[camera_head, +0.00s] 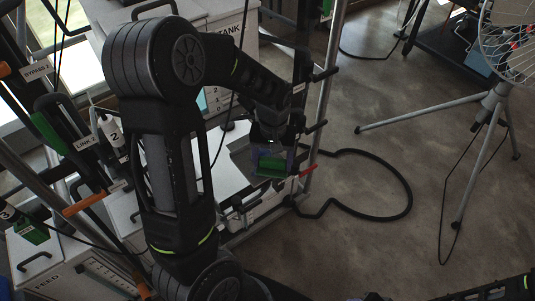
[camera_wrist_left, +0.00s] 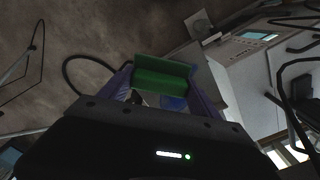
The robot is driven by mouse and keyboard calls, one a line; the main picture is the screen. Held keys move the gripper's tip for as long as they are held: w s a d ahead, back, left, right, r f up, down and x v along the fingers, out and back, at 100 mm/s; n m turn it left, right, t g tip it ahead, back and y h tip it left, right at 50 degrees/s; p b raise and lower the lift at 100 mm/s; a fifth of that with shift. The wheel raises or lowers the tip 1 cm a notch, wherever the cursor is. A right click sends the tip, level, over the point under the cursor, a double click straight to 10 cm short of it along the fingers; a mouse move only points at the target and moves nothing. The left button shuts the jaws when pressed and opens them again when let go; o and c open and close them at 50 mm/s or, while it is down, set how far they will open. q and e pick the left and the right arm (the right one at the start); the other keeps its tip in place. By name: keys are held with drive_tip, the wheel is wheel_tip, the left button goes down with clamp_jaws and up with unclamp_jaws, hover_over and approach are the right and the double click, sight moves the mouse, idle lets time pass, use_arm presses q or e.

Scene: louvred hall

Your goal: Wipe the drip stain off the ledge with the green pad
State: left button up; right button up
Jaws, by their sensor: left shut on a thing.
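My left gripper (camera_head: 271,158) is shut on the green pad (camera_head: 270,168), which it holds low beside the white equipment in the middle of the head view. In the left wrist view the green pad (camera_wrist_left: 163,79) spans the two purple-blue fingers of the gripper (camera_wrist_left: 160,90). A blue patch shows just under the pad there; I cannot tell what it is. A pale flat surface (camera_head: 228,178) lies left of the gripper and may be the ledge. I see no drip stain on it. I cannot tell whether the pad touches anything. My right gripper is not in view.
A metal post (camera_head: 325,95) with dark handles rises right beside the gripper, and a red-orange lever (camera_head: 307,171) is close to it. A black hose (camera_head: 408,195) loops on the floor. A fan tripod (camera_head: 490,110) stands at right. Floor between is open.

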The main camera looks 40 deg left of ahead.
use_arm(q)
drive_tip(key=shift+d, duration=0.25)
drive_tip(key=shift+s, duration=0.1)
drive_tip(key=shift+s+a+f, duration=0.15)
drive_tip(key=shift+s, duration=0.45)
drive_tip(key=shift+s+a+f, duration=0.1)
drive_tip(key=shift+s+a, duration=0.05)
drive_tip(key=shift+s, duration=0.45)
drive_tip(key=shift+w+a+r, duration=0.1)
drive_tip(key=shift+w+a, duration=0.15)
drive_tip(key=shift+a, duration=0.6)
drive_tip(key=shift+w+a, duration=0.2)
drive_tip(key=shift+a, duration=0.6)
